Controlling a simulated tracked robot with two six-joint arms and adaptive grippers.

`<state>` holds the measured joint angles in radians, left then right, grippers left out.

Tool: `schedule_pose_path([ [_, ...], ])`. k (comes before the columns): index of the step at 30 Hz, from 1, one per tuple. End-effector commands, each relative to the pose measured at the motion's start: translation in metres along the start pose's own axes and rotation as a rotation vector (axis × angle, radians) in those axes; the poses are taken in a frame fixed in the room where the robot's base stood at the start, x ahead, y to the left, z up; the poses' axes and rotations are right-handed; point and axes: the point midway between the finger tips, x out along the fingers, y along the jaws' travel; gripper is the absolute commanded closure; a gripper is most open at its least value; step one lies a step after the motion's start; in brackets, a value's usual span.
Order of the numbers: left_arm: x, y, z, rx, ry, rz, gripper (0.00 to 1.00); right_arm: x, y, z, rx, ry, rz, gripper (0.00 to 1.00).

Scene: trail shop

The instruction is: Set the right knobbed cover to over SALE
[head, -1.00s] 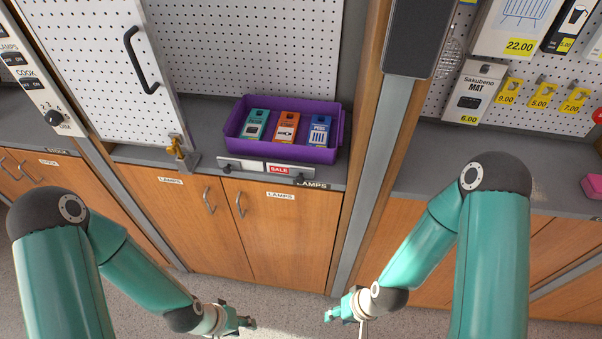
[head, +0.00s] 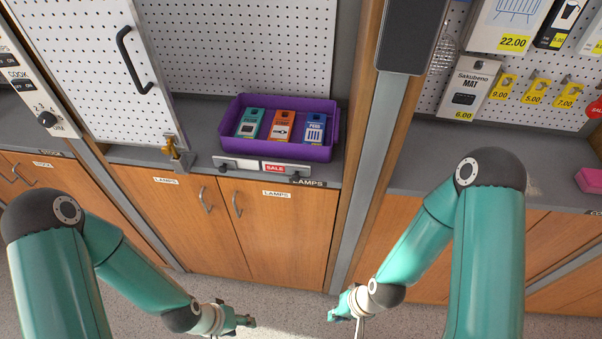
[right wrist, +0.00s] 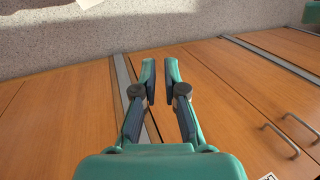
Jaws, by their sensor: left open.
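A pale label rail (head: 240,164) runs along the front edge of the grey shelf, below the purple bin. A red SALE label (head: 274,168) shows uncovered on it. The right knobbed cover (head: 302,173), grey with a dark knob, sits just right of SALE. Another dark knob (head: 222,167) is near the rail's left end. My left gripper (head: 250,321) is open and empty, low in front of the cabinets. My right gripper (head: 332,317) is also low, well below the rail; the right wrist view shows its fingers (right wrist: 161,68) apart with nothing between them.
The purple bin (head: 230,141) holds three packets behind the rail. A white pegboard door (head: 90,70) with a black handle stands at left, its brass latch (head: 171,146) near the rail. A grey post (head: 372,170) rises to the right. Space before the cabinets is clear.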

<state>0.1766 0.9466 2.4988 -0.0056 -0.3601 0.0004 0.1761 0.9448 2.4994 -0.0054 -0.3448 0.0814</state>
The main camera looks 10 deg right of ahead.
Motion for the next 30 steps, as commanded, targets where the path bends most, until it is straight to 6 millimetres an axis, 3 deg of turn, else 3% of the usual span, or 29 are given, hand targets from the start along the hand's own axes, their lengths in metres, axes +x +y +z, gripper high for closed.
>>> schedule_pose_path([
  [5,0.0,0.0,0.0,0.0,0.0,0.0,0.51,0.0,0.004,0.021,0.368,-0.131,0.046,1.0],
  [8,0.0,0.0,0.0,0.0,0.0,0.0,0.51,-0.006,0.001,0.011,0.714,-0.189,0.09,1.0],
  [11,0.005,-0.002,0.0,0.0,0.0,0.0,0.51,-0.025,-0.012,-0.025,1.099,-0.209,0.099,1.0],
  [13,0.01,-0.004,0.0,0.0,0.0,0.0,0.51,-0.05,-0.029,-0.064,1.364,-0.218,0.062,1.0],
  [14,0.012,-0.004,0.0,0.0,0.0,0.0,0.51,-0.065,-0.038,-0.083,1.476,-0.225,0.032,1.0],
  [17,0.023,-0.008,0.0,0.0,0.0,0.0,0.51,-0.139,-0.078,-0.147,1.774,-0.272,-0.132,1.0],
  [18,0.026,-0.009,0.0,0.0,0.0,0.0,0.51,-0.17,-0.091,-0.166,1.833,-0.292,-0.206,1.0],
  [21,0.033,-0.012,0.0,0.0,0.0,0.0,0.51,-0.239,-0.115,-0.198,1.84,-0.289,-0.384,1.0],
  [24,0.037,-0.013,0.0,0.0,0.0,0.0,0.51,-0.282,-0.123,-0.214,1.803,-0.239,-0.504,1.0],
  [27,0.04,-0.014,0.0,0.0,0.0,0.0,0.51,-0.299,-0.126,-0.214,1.781,-0.216,-0.544,1.0],
  [30,0.041,-0.015,0.0,0.0,0.0,0.0,0.51,-0.301,-0.129,-0.214,1.772,-0.21,-0.554,1.0],
])
